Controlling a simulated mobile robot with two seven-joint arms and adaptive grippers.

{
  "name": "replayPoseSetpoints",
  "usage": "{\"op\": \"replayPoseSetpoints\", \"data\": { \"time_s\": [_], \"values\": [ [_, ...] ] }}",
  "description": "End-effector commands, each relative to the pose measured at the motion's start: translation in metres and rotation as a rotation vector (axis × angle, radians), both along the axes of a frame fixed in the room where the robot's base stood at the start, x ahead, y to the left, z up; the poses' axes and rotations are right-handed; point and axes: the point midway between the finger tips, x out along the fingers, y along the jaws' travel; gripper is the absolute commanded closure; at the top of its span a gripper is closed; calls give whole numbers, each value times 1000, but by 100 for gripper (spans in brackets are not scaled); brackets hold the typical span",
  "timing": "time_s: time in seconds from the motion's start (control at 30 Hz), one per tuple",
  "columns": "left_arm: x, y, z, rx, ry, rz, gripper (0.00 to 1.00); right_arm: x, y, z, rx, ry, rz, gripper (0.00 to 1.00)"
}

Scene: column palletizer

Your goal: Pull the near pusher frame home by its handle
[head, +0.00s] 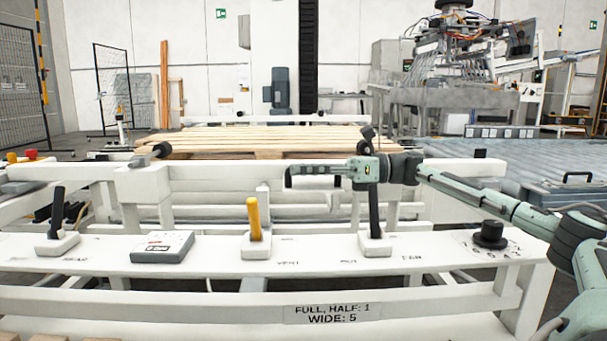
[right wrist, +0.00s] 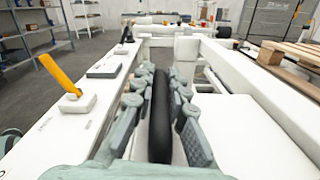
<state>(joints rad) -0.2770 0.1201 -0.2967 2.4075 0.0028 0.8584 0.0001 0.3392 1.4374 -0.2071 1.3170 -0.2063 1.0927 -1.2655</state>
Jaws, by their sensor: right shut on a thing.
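A black upright handle (head: 375,212) stands on a white block on the near white beam (head: 310,262), right of centre. The fingers hide part of the handle. A white frame (head: 250,178) lies just behind the beam; I cannot tell how the handle joins it. My left gripper is not in view.
The beam also carries a yellow lever (head: 254,220), a grey box (head: 162,247), another black lever (head: 58,215) and a black knob (head: 490,235). A wooden pallet (head: 265,138) lies behind the frame. Roller conveyor (head: 480,150) is at the right.

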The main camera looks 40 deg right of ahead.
Motion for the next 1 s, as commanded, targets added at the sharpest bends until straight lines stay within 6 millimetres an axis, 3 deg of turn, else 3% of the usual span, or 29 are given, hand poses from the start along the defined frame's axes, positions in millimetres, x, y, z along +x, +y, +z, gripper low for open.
{"op": "replayPoseSetpoints", "data": {
  "time_s": [0.4, 0.43, 0.6, 1.0],
  "values": [
    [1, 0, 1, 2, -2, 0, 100, -3, 5, -3, 1, 6, 19, 100],
    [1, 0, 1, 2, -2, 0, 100, -3, 5, -3, 1, 6, 19, 85],
    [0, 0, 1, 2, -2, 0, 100, -2, 5, -3, 1, 6, 18, 66],
    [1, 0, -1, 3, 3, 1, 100, -5, -1, -2, -1, 5, 9, 66]
  ]
}}
